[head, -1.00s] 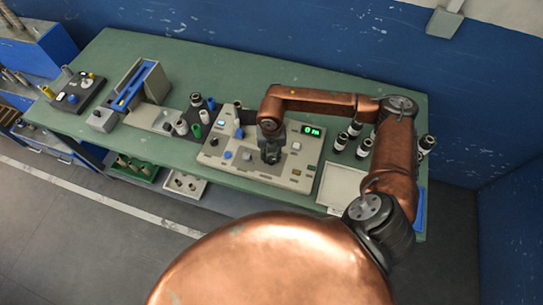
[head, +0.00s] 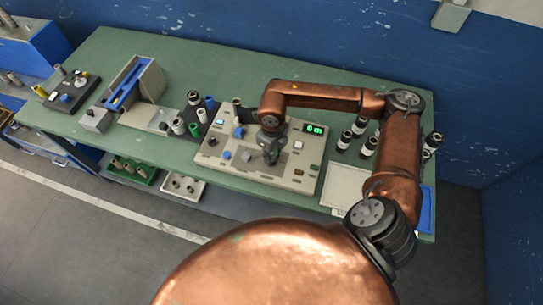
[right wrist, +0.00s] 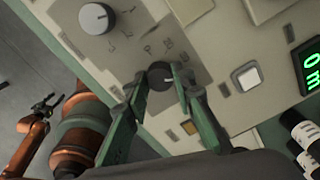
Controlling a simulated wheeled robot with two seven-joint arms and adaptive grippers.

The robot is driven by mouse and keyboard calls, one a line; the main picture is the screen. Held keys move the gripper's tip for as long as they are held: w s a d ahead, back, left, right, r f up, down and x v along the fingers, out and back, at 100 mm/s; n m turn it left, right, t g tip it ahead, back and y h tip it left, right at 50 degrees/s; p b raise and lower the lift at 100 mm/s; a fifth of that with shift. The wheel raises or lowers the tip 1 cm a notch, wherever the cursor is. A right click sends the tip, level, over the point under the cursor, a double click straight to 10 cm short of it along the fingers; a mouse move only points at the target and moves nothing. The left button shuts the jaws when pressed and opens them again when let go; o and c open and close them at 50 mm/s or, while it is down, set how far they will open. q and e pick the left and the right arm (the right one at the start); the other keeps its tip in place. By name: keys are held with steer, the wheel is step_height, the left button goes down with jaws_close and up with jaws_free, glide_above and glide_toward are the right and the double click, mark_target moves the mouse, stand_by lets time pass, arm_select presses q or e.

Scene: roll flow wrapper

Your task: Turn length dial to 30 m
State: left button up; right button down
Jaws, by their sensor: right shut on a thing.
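A beige control panel (head: 298,181) lies on the green bench. Its green display (head: 314,128) shows one digit and "m"; in the right wrist view the display (right wrist: 311,66) looks like "0 m". My right gripper (head: 271,158) points down onto the panel. In the right wrist view, my right gripper (right wrist: 159,84) is shut on a dark round dial (right wrist: 159,73), one finger on each side. In the head view the dial is hidden behind the gripper.
A second grey dial (right wrist: 95,18) and a square white button (right wrist: 246,76) are near the gripped dial. Black-and-white rolls (head: 346,138) stand right of the panel, beside a pale tray (head: 345,184). Several spools (head: 179,126) stand to its left.

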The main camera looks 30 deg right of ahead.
steer(key=n+b, duration=0.2)
steer(key=n, duration=0.3)
steer(key=shift+f+n+b, duration=0.1)
steer(key=shift+n+b, duration=0.2)
steer(key=shift+n, duration=0.1)
stand_by(0.4)
steer(key=c, duration=1.7)
jaws_free()
steer(key=shift+o, duration=0.4)
steer(key=shift+r, duration=0.2)
step_height(320, 180, up, 12)
steer(key=shift+f, duration=0.15)
